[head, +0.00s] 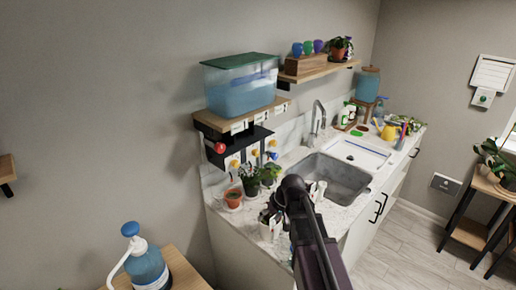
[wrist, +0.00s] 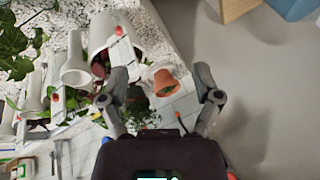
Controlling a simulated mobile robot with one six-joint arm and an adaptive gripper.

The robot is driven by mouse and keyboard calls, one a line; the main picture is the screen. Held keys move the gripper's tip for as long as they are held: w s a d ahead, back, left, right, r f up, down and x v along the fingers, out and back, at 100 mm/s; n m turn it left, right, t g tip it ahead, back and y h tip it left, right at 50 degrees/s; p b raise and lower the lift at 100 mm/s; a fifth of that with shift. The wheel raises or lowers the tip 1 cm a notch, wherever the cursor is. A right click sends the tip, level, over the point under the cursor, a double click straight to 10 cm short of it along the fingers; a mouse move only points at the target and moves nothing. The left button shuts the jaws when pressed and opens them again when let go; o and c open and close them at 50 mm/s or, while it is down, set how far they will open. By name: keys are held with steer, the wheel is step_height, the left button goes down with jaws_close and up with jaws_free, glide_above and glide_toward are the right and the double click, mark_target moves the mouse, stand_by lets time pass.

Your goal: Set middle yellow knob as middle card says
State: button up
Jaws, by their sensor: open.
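A row of yellow knobs sits on white plates on the wall under the water tank's shelf in the head view. The middle yellow knob (head: 255,153) is small, and its exact setting cannot be read. White cards hang along the shelf edge above; the middle card (head: 260,118) is too small to read. My gripper (head: 270,215) is low over the counter, below and apart from the knobs, partly hidden by my arm. In the wrist view my gripper (wrist: 162,88) has its two fingers spread, with nothing held between them. The knobs are not recognisable in the wrist view.
The blue water tank (head: 241,88) stands on the shelf above the knobs. A red ball-like handle (head: 220,148) sticks out at the left. Potted plants (head: 250,180) stand on the counter below the knobs. The sink (head: 335,177) lies to the right. A terracotta pot (wrist: 166,83) shows between my fingers.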

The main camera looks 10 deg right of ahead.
steer(key=w+d+r+n+t+y, duration=0.1)
steer(key=w+d+r+t+y, duration=0.15)
steer(key=w, duration=0.35)
steer(key=w+d+r+t+y, duration=0.1)
steer(key=w+r, duration=0.2)
steer(key=w, duration=0.4)
steer(key=t+y, duration=0.2)
steer(key=t, duration=0.2)
glide_toward(258, 153)
steer(key=s+d, duration=0.2)
steer(key=shift+s+d+r, duration=0.15)
steer(key=shift+d+r, duration=0.1)
steer(key=shift+r, duration=0.25)
steer(key=shift+a, duration=0.1)
steer(key=b+x, duration=0.4)
steer(key=x, duration=0.9)
steer(key=shift+a, duration=0.35)
jaws_close()
